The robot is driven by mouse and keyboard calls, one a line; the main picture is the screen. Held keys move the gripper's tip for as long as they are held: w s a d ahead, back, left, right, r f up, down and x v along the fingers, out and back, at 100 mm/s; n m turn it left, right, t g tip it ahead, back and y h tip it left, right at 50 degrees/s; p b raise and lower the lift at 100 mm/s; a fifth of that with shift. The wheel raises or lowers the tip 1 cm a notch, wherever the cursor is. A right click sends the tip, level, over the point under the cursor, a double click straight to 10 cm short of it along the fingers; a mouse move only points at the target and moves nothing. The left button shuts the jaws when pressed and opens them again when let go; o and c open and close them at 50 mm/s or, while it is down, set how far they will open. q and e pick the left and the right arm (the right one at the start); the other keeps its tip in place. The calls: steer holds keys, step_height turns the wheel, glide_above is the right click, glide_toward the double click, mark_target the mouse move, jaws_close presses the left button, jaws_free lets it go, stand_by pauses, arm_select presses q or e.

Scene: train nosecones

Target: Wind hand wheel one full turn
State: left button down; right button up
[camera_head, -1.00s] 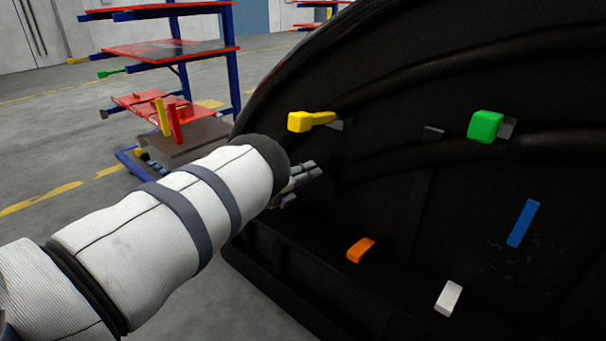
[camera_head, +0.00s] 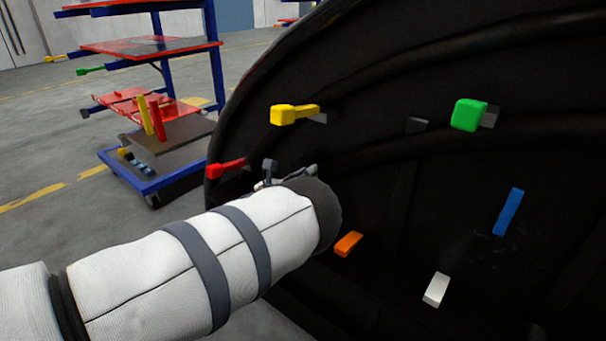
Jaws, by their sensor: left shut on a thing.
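My left gripper (camera_head: 285,173) is at the left part of a large black curved shell (camera_head: 385,75), the inside of a nosecone. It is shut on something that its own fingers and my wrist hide. Grey finger parts show above the dark cuff of my white sleeve. I cannot make out a hand wheel against the black surface. A red handle (camera_head: 227,168) sticks out just left of the gripper, with a small gap visible between them. My right gripper is out of view.
On the shell are a yellow handle (camera_head: 293,114), a green block (camera_head: 468,114), a blue bar (camera_head: 509,212), an orange block (camera_head: 348,243) close to my cuff, and a white block (camera_head: 437,290). A blue-and-red rack (camera_head: 213,75) stands at the back left on open grey floor.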

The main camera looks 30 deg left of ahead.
arm_select(q)
steer(key=shift+d+f+m+t+y+b, duration=0.15)
steer(key=shift+d+f+m+b, duration=0.4)
steer(key=shift+m, duration=1)
steer(key=shift+d+f+m+t+y+b, duration=0.15)
steer(key=shift+f+m+b, duration=0.4)
steer(key=shift+m+b, duration=0.8)
steer(key=shift+d+f+m+y+b, duration=0.1)
steer(key=shift+d+f+m+b, duration=0.4)
steer(key=shift+m, duration=1.3)
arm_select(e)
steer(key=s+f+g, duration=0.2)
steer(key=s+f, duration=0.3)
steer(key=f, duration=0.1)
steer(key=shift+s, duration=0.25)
arm_select(q)
steer(key=shift+a, duration=0.15)
steer(key=shift+f, duration=0.1)
steer(key=c, duration=1.5)
jaws_free()
steer(key=shift+s+a, duration=0.1)
steer(key=shift+s, duration=0.05)
